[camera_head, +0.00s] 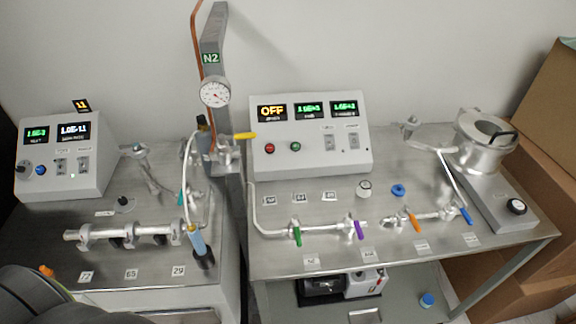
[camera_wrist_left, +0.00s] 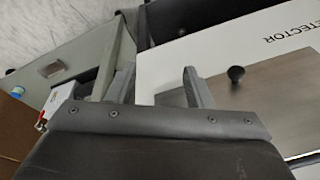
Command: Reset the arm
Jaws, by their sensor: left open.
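My left gripper (camera_wrist_left: 160,78) shows in the left wrist view with its two grey fingers apart and nothing between them. Beyond the fingers is a white surface (camera_wrist_left: 225,45) lettered "...ETECTOR", with a grey metal panel and a dark round knob (camera_wrist_left: 236,73). In the head view, a dark rounded part of my left arm (camera_head: 40,300) fills the lower left corner, and its fingers are out of frame. My right gripper is in neither view.
A left bench (camera_head: 40,240) and a right steel table (camera_head: 330,215) carry control boxes, pipework and coloured valve handles. A grey post (camera_head: 213,40) with a round gauge (camera_head: 215,93) rises between them. Cardboard boxes (camera_head: 548,110) stand at the right. A lower shelf (camera_head: 400,302) holds a pump.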

